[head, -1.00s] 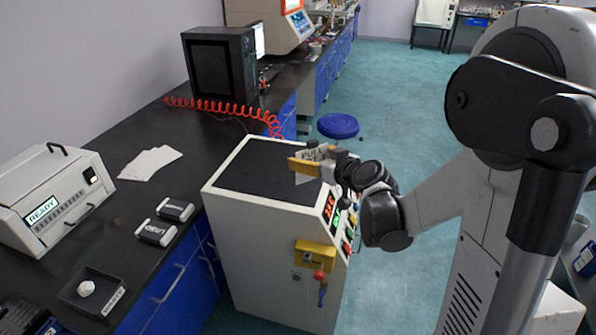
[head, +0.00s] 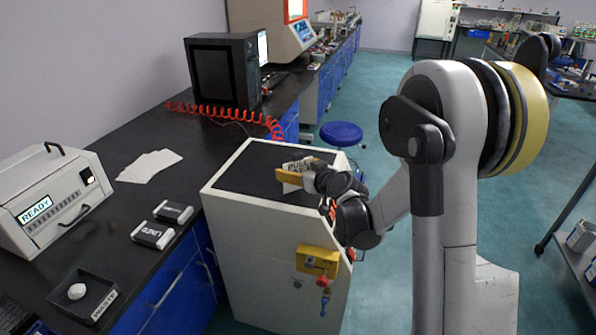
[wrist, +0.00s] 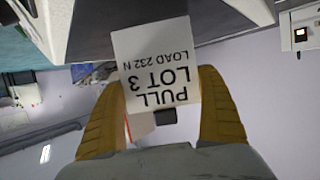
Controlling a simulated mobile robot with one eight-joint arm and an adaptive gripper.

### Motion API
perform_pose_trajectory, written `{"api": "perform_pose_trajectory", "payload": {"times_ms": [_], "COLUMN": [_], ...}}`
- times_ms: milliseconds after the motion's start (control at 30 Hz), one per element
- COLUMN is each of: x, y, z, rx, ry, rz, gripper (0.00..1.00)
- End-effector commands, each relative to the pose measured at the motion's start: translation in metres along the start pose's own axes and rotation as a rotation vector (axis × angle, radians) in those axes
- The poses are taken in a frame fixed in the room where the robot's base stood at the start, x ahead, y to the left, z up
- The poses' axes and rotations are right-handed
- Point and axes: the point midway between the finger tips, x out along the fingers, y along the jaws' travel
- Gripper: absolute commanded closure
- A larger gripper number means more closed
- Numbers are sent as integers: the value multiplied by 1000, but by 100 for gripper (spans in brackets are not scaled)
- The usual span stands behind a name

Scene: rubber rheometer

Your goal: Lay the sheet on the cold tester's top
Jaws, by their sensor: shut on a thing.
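The sheet (head: 291,187) is a small white card printed "PULL LOT 3 LOAD 232 N"; its print shows upside down in the wrist view (wrist: 152,50). My gripper (head: 293,174), with yellow fingers, is shut on the sheet. In the wrist view the fingers (wrist: 162,95) stand on either side of the card's lower end. The tester (head: 250,170) is a white cabinet with a flat black top. My gripper holds the sheet over the right part of that top. I cannot tell whether the sheet touches it. My wrist hides part of the tester's control panel.
A dark bench on the left holds white papers (head: 150,165), two small labelled blocks (head: 152,235), a tray (head: 103,285) with a white lump, and a device reading READY (head: 45,205). A red coiled cord (head: 225,112) runs behind the tester. A blue stool (head: 341,133) stands behind.

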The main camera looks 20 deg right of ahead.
Motion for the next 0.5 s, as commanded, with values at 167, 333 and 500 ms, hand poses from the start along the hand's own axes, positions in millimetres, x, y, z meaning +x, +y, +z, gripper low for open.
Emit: {"api": "perform_pose_trajectory", "payload": {"times_ms": [167, 333, 500], "x": [2, 2, 1], "y": [0, 0, 0], "z": [5, 4, 4], "rx": [0, 0, 0], "ry": [0, 0, 0], "rz": [0, 0, 0], "gripper": [34, 0, 0]}}
